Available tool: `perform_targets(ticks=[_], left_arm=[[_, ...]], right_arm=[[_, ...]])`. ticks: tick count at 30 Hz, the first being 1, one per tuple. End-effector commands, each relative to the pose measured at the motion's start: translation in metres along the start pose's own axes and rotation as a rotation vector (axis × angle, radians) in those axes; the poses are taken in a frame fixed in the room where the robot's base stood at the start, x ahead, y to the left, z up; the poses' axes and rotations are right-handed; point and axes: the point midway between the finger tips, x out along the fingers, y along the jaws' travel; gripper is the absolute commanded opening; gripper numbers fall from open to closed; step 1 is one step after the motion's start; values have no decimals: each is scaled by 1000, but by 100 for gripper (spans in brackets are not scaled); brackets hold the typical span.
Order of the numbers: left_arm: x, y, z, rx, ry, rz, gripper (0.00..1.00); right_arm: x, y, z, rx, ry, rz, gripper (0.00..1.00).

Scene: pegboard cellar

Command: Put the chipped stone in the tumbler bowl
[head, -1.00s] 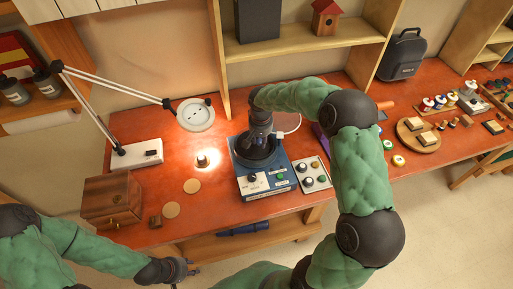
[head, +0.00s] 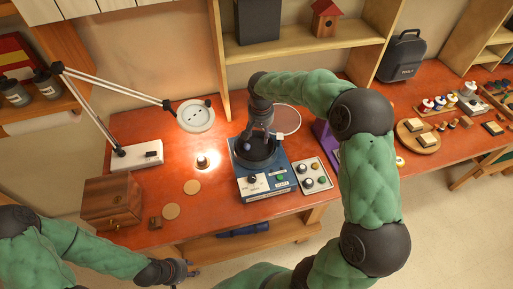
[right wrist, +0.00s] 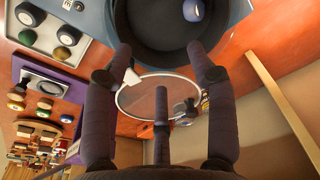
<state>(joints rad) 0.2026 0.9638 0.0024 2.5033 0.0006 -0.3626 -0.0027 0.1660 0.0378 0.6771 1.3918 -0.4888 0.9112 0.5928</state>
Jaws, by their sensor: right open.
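The tumbler bowl (head: 268,164) is a dark round bowl on a blue machine; it also shows at the top of the right wrist view (right wrist: 150,34). A small rounded blue-grey stone (head: 247,146), apparently the chipped stone, lies inside it and shows in the right wrist view (right wrist: 193,10); any chip is too small to make out. My right gripper (head: 264,137) is over the back of the bowl. Its fingers are spread with nothing between them, apart from the stone. My left gripper (head: 186,269) is low, in front of the bench, too small to read.
A round rimmed disc (head: 287,121) is behind the bowl. A lamp (head: 196,115), wooden box (head: 112,200) and cork discs (head: 171,211) are to the left.

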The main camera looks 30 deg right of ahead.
Motion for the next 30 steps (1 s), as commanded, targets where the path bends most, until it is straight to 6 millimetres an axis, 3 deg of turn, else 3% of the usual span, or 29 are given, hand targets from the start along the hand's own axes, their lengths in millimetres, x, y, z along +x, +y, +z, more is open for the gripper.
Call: perform_targets(ticks=[6,12,30], left_arm=[[0,0,0,0,0,0,35],[0,0,0,0,0,0,35],[-4,2,0,0,0,0,35]], right_arm=[[-40,0,0,-1,1,0,58],[-58,0,0,0,0,0,58],[-65,0,0,0,-1,1,58]])
